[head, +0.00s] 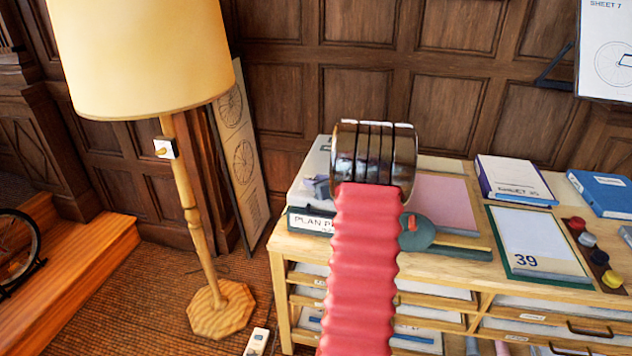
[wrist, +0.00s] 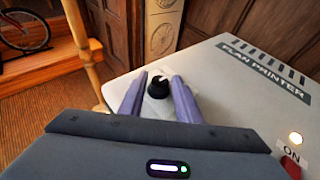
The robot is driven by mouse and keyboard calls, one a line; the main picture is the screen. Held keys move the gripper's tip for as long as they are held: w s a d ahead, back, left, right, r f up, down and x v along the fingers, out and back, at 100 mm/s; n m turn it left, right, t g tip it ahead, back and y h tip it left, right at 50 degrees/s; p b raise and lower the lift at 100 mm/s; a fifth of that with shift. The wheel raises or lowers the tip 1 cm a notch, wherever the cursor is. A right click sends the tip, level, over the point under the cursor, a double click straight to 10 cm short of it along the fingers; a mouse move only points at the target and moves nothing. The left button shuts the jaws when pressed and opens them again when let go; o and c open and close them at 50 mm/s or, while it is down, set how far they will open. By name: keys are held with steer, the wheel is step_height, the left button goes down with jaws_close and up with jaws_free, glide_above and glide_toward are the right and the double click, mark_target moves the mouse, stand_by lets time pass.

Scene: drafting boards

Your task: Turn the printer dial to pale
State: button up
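The plan printer (head: 313,163) is a pale grey box on the left end of the wooden cabinet, partly hidden behind my arm in the head view. In the wrist view its top (wrist: 225,95) carries a black dial (wrist: 159,91) on a whitish patch. My gripper (wrist: 157,84) is open, with its two bluish fingers on either side of the dial and gaps showing between them and it. I cannot read the dial's markings or its setting. In the head view only a bit of my gripper (head: 318,186) shows, left of my metal wrist.
A lit round lamp (wrist: 295,138) and a red switch (wrist: 291,166) marked ON sit on the printer at right. A floor lamp (head: 190,200) stands left of the cabinet. A pink sheet (head: 440,200), a pad (head: 535,240) and books (head: 515,180) lie on the cabinet top.

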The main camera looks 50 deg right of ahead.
jaws_close()
steer(key=shift+d+n+t+y, duration=0.15)
steer(key=shift+n+t+y, duration=0.15)
steer(key=shift+n+y, duration=0.2)
steer(key=shift+s+d+n+y, duration=0.1)
steer(key=shift+d+n+y, duration=0.1)
steer(key=shift+n+y, duration=0.95)
steer(key=shift+d+n+y, duration=0.15)
steer(key=shift+n+y, duration=0.8)
steer(key=shift+y, duration=0.4)
steer(key=shift+d+n+y, duration=0.15)
steer(key=shift+n+y, duration=1.25)
steer(key=shift+y, duration=0.1)
steer(key=shift+d+n+g+y, duration=0.15)
steer(key=shift+n+g+y, duration=0.35)
steer(key=shift+n+y, duration=0.6)
steer(key=shift+o, duration=1.5)
jaws_free()
